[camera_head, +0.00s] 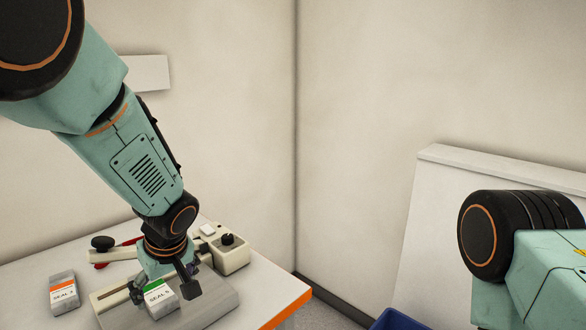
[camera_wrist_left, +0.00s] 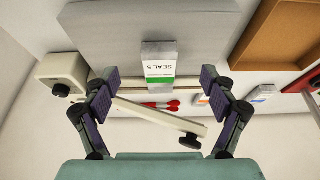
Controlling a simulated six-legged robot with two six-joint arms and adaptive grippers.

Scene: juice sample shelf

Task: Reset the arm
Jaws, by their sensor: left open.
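My left gripper (camera_head: 164,288) is open above the table at the left; its spread fingers also show in the left wrist view (camera_wrist_left: 157,82). A small white box with a green band, labelled SEAL 5 (camera_head: 159,297), lies on a grey plate (camera_head: 215,305). In the left wrist view this box (camera_wrist_left: 160,62) sits in the gap ahead of the fingers, with clear space on both sides, so nothing is held. My left arm hides part of the plate and device. My right arm shows at the right edge; its gripper is out of view.
A white sealing device (camera_head: 231,254) with a black knob and a lever arm stands behind the plate. A box labelled SEAL 4 (camera_head: 63,292) stands left. An orange-brown tray (camera_wrist_left: 285,45) shows in the wrist view. A blue bin (camera_head: 396,320) is below, beyond the table's orange edge.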

